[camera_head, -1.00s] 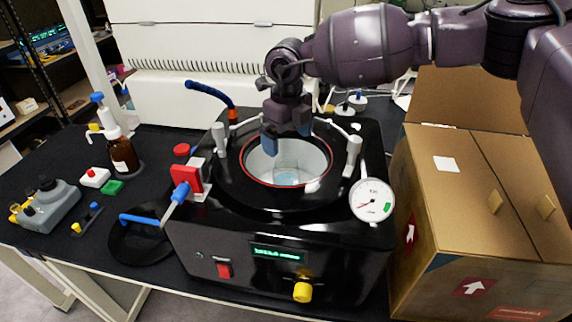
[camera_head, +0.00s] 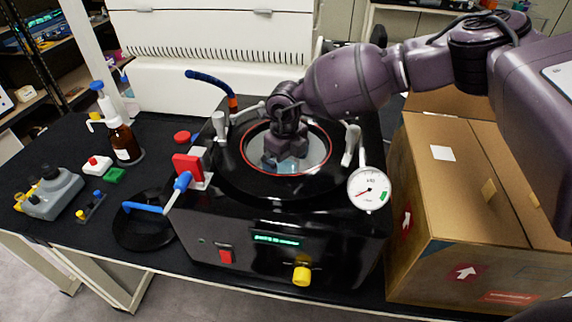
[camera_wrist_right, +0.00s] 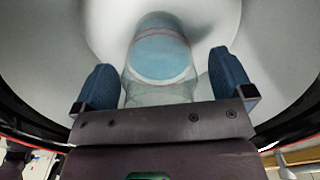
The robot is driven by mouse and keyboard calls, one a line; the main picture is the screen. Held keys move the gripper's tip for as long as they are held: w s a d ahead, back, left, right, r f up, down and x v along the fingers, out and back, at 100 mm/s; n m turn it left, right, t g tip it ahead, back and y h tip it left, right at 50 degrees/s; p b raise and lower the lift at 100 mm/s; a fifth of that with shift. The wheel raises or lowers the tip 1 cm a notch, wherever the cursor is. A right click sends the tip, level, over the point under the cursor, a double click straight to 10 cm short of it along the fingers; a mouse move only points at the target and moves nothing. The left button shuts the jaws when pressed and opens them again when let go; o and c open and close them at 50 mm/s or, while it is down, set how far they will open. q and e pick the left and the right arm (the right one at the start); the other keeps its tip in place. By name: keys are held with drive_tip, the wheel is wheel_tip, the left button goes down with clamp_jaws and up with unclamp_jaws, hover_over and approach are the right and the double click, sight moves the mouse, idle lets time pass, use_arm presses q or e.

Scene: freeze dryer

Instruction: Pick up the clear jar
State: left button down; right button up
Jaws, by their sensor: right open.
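The clear jar (camera_wrist_right: 160,60) stands inside the round chamber of the freeze dryer. It is see-through, with pale blue contents and thin red lines. In the right wrist view my right gripper (camera_wrist_right: 162,88) is open, with one blue fingertip to each side of the jar and gaps between. In the head view my right gripper (camera_head: 286,158) reaches down into the chamber and hides the jar. The freeze dryer (camera_head: 250,225) is a black machine with a red-edged round opening. My left gripper is not in view.
The chamber wall (camera_wrist_right: 275,50) surrounds the gripper closely. A blue-handled valve (camera_head: 180,182), a round black lid (camera_head: 140,228) and a brown bottle (camera_head: 123,142) are on the left.

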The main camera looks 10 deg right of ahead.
drive_tip(key=shift+f, duration=0.2)
drive_tip(key=shift+c, duration=0.7)
drive_tip(key=c, duration=1)
